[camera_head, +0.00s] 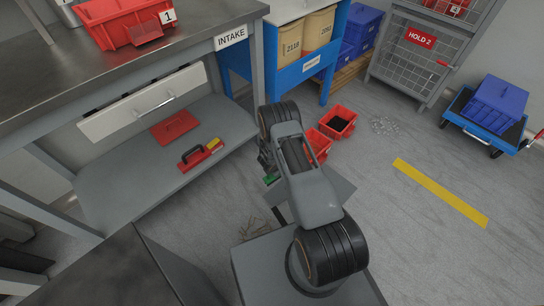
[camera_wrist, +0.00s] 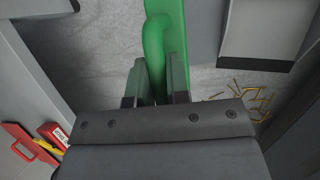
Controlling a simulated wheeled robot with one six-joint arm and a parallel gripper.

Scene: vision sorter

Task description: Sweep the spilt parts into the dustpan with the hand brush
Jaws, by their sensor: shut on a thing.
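My gripper (camera_wrist: 157,88) is shut on a green handle (camera_wrist: 154,38), which I take to be the hand brush; its bristles are out of view. The green piece also shows in the head view (camera_head: 270,180), mostly hidden by my arm. Thin brass-coloured spilt parts (camera_wrist: 250,100) lie on the floor right of the gripper in the wrist view. They show as faint brown lines (camera_head: 254,224) in the head view, left of my arm. I cannot identify the dustpan with certainty.
A grey workbench (camera_head: 130,50) stands left, with a red flat piece (camera_head: 175,127) and a black-handled red tool (camera_head: 200,153) on its lower shelf. Open floor is at right around a yellow stripe (camera_head: 440,192).

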